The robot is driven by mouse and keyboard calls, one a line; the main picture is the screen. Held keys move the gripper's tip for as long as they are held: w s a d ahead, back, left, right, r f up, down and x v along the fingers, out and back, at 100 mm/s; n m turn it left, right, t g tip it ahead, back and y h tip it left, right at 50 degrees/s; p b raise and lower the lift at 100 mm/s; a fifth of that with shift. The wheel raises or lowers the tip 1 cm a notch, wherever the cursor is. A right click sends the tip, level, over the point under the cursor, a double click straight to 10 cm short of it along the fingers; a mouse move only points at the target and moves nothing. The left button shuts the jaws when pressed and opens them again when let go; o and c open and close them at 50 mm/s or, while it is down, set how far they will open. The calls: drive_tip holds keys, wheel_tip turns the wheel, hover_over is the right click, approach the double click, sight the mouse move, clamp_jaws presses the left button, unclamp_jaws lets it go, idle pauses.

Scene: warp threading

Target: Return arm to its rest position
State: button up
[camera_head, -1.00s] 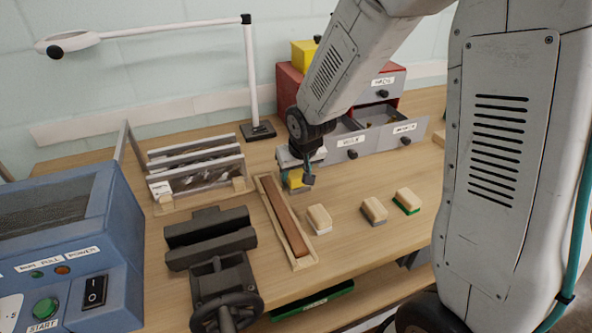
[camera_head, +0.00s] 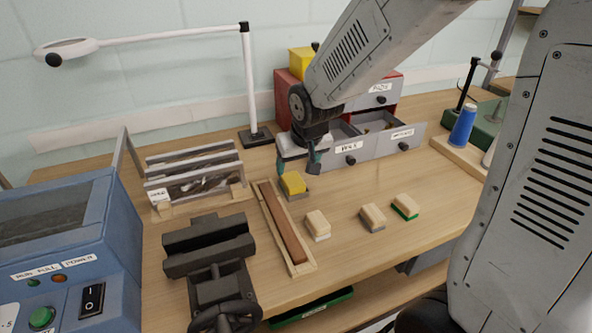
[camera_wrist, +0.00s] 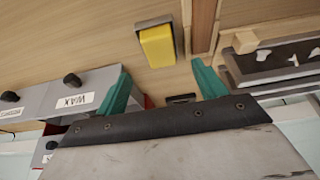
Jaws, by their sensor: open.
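My gripper (camera_head: 299,170) hangs above the workbench in the head view, near the drawer cabinet. Its two teal fingertips are apart with nothing between them, as the wrist view (camera_wrist: 162,84) also shows. A yellow block with a grey base (camera_head: 293,185) sits on the bench just below and apart from the fingers; it also shows in the wrist view (camera_wrist: 157,46). My arm reaches in from the upper right, bent down at the wrist.
A drawer cabinet (camera_head: 350,160) with open drawers stands close behind my gripper. A wooden tray with a brown bar (camera_head: 285,226), several small blocks (camera_head: 372,217), a dark vise (camera_head: 209,245) and a rack (camera_head: 195,172) stand nearby. A lamp (camera_head: 249,85) rises at the back left.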

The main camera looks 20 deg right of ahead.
drive_tip(key=s+d+r+g, duration=0.1)
drive_tip(key=s+r, duration=0.3)
drive_tip(key=s, duration=0.5)
drive_tip(key=s+d+r+g, duration=0.1)
drive_tip(key=s+r, duration=0.3)
drive_tip(key=s, duration=0.5)
drive_tip(key=s+d+r+g, duration=0.1)
drive_tip(key=s+r, duration=0.3)
drive_tip(key=s, duration=0.4)
drive_tip(key=shift+s, duration=0.4)
drive_tip(key=shift+r, duration=0.1)
